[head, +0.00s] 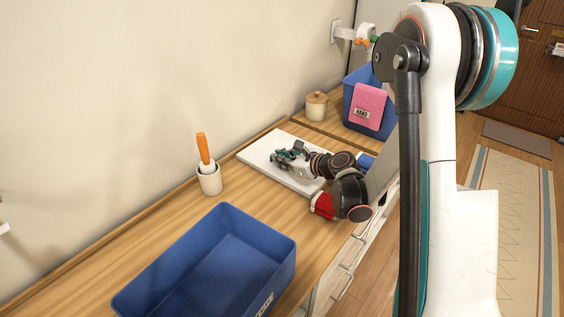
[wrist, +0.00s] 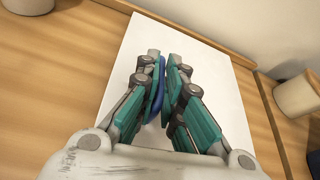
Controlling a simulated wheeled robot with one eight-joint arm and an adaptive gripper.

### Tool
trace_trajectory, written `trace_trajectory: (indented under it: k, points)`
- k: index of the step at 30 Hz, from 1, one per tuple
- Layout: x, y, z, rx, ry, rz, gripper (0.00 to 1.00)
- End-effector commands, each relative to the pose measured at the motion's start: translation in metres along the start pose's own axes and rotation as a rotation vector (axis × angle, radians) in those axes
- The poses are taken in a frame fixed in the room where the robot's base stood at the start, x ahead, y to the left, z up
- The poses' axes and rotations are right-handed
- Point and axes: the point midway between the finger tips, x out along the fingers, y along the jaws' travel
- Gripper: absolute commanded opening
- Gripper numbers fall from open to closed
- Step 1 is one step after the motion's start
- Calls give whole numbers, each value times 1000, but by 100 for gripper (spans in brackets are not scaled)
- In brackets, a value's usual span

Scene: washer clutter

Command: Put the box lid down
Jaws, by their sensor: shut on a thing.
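My gripper (head: 284,156) is low over a white board on the wooden counter, pointing toward the wall side. In the wrist view my gripper (wrist: 165,60) has its two teal fingers closed on a thin blue piece with a curved edge, which I take to be the box lid (wrist: 156,92). Most of the lid is hidden by the fingers. The white board (wrist: 140,38) lies directly beneath; it also shows in the head view (head: 257,152). I cannot tell whether the lid touches the board.
An open, empty-looking blue bin (head: 215,262) stands at the near end. A cream cup (head: 210,180) holds an orange-handled tool (head: 203,148). A red thing (head: 321,205) is near the front edge.

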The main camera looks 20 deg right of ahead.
Motion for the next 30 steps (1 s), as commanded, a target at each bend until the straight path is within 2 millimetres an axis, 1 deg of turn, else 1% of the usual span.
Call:
trace_trajectory:
  k: [1, 7, 11, 12, 13, 14, 26, 28, 30]
  points:
    - [1, 1, -2, 0, 0, 0, 0]
    - [0, 0, -1, 0, 0, 0, 0]
    - [2, 1, -4, 0, 0, 0, 0]
    - [1, 1, -3, 0, 0, 0, 17]
    - [1, 1, -3, 0, 0, 0, 23]
    - [1, 1, -3, 0, 0, 0, 28]
    - [0, 0, -1, 0, 0, 0, 28]
    - [-5, 0, 0, 1, 0, -1, 28]
    - [-15, -1, 0, 1, 0, -2, 28]
